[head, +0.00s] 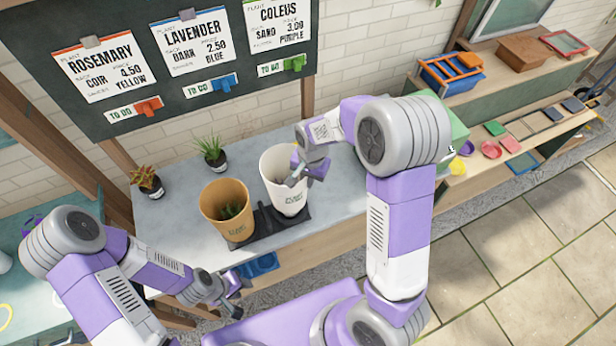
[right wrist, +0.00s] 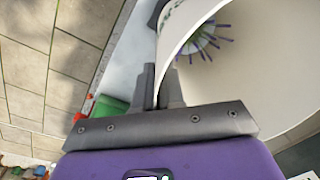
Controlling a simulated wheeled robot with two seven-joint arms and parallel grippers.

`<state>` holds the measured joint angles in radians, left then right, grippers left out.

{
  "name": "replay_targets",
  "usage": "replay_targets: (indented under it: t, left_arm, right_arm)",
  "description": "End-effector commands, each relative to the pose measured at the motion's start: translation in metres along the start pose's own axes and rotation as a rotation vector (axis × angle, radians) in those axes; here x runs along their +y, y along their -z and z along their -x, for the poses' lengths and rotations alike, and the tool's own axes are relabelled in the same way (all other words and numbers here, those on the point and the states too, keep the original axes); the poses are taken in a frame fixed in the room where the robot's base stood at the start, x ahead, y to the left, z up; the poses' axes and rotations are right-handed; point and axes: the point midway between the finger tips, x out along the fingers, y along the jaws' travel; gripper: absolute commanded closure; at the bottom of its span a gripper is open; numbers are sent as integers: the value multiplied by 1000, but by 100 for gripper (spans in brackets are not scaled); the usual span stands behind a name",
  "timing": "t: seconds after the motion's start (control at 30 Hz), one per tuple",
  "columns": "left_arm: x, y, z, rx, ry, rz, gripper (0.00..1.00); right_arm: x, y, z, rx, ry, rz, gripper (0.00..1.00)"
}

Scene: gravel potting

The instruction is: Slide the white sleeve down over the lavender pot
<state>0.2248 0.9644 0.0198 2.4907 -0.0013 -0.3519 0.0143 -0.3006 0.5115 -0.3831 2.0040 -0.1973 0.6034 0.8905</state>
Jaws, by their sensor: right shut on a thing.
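The white sleeve (head: 284,201) is upright at the right end of a dark tray (head: 240,242) on the bench. My right gripper (head: 296,179) is shut on its rim; the right wrist view shows the sleeve wall (right wrist: 268,85) between the fingers (right wrist: 160,88). Purple-tipped lavender stems (right wrist: 205,42) show inside the sleeve. The lavender's pot is hidden by the sleeve. I cannot tell whether the sleeve's bottom touches the tray. My left gripper (head: 236,293) is open and empty, low in front of the bench.
A brown sleeve (head: 226,209) with a plant inside stands close left of the white one. Two small potted plants, one reddish (head: 147,181) and one green (head: 211,153), stand behind. Plant cards hang on a dark board (head: 223,61).

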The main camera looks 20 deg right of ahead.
Motion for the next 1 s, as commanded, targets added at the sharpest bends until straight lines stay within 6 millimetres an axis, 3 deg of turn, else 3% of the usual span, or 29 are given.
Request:
replay_targets:
  t: [0.43, 0.97, 1.0]
  left_arm:
    - [-12, 1, -32, 0, 0, 0, 62]
    - [-14, 2, -36, 0, 0, 0, 62]
    - [-14, 2, -36, 0, 0, 0, 62]
  right_arm:
    - [4, 0, -44, 0, -1, 0, 100]
    - [4, 0, -51, 0, 0, 0, 100]
    - [4, 0, -51, 0, 0, 0, 85]
